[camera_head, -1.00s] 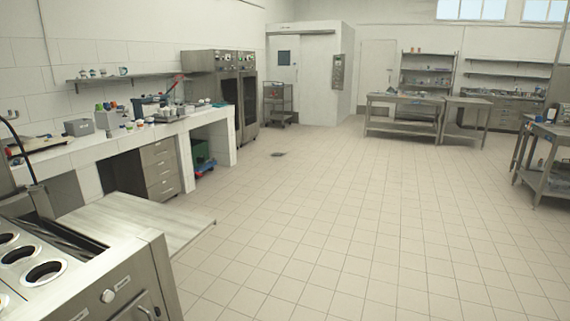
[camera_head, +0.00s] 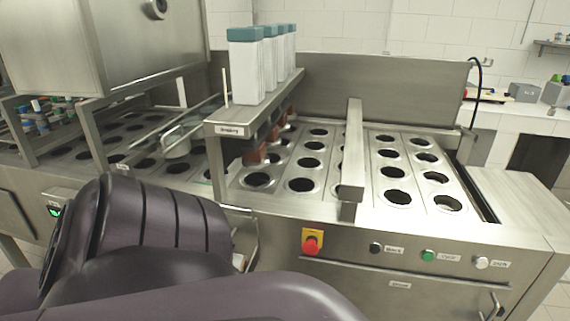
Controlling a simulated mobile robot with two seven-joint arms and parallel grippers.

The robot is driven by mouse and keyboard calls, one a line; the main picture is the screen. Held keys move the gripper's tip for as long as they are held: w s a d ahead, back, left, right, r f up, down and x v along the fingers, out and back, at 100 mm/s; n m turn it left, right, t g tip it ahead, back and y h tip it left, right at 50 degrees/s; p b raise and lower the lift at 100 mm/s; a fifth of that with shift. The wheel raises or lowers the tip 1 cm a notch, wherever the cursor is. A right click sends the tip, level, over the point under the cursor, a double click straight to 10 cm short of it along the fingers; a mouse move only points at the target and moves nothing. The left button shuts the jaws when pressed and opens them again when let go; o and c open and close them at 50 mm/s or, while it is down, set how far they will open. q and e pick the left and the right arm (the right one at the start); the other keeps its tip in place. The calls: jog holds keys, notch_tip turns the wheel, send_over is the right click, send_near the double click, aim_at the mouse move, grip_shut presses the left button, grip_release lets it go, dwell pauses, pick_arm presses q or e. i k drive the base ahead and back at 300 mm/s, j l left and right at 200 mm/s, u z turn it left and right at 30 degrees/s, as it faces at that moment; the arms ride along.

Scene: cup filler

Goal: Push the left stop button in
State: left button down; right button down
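A red mushroom-shaped stop button (camera_head: 311,246) on a yellow backing plate (camera_head: 313,234) is mounted on the steel front panel of the cup filler (camera_head: 400,258), right of the picture's middle. It is the only red stop button I can make out; I cannot tell whether it is pushed in. Dark purple links of my own arm fill the lower left and hide part of the machine's front. Neither of my grippers is in view, and nothing of mine is seen touching the button.
A black button (camera_head: 376,248), a green button (camera_head: 428,256) and a white button (camera_head: 481,262) sit right of the stop button. A handle (camera_head: 493,306) sticks out below. A raised dosing rail (camera_head: 265,100) with white, teal-topped containers (camera_head: 246,66) stands over the cup plate.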

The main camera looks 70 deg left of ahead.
aim_at(310, 247)
jog(key=u, duration=1.95)
